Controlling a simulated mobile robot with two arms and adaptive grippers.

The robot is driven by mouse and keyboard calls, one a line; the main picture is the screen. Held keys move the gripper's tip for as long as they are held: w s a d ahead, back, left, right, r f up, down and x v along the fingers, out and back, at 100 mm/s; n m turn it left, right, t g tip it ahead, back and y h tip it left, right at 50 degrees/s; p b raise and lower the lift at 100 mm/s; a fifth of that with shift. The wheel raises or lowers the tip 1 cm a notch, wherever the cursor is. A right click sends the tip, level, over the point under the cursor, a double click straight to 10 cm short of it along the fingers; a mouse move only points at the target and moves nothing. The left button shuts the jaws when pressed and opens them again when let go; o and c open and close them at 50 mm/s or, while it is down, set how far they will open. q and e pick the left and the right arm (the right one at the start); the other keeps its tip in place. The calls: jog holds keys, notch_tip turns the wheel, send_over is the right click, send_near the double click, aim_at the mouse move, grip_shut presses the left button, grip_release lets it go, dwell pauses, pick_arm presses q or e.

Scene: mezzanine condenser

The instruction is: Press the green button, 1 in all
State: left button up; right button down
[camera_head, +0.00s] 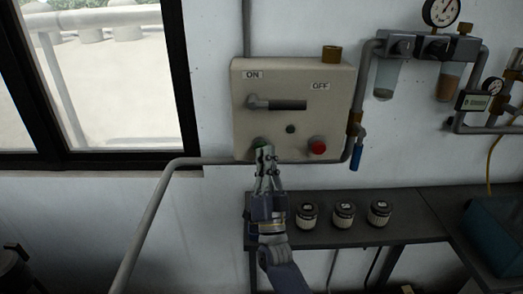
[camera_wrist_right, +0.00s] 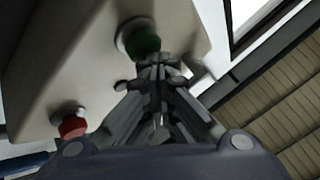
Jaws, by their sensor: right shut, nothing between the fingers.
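The green button (camera_head: 259,142) is at the lower left of a beige control box on the wall, mostly hidden behind my right gripper in the head view. It shows clearly in the right wrist view (camera_wrist_right: 143,42), just past the fingertips. My right gripper (camera_head: 266,152) is shut and empty, pointing up at the button; it also shows in the right wrist view (camera_wrist_right: 158,72). The fingertips are at or very near the button's lower edge; I cannot tell whether they touch. My left gripper is not in view.
The control box (camera_head: 245,120) also carries a red button (camera_head: 317,145) and a dark lever handle (camera_head: 280,104) between ON and OFF labels. A pipe (camera_head: 215,161) runs along its lower edge. Below, a dark shelf (camera_head: 405,203) bears several small jars. A blue-handled valve (camera_head: 356,155) hangs at right.

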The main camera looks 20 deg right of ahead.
jog(key=shift+s+a+p, duration=0.25)
jog(key=shift+s+p, duration=0.05)
jog(key=shift+s, duration=0.45)
jog(key=s+p, duration=0.1)
jog(key=s, duration=0.1)
jog(key=s+a+p, duration=0.1)
jog(key=s, duration=0.1)
jog(key=shift+s+a, duration=0.2)
jog(key=shift+s, duration=0.2)
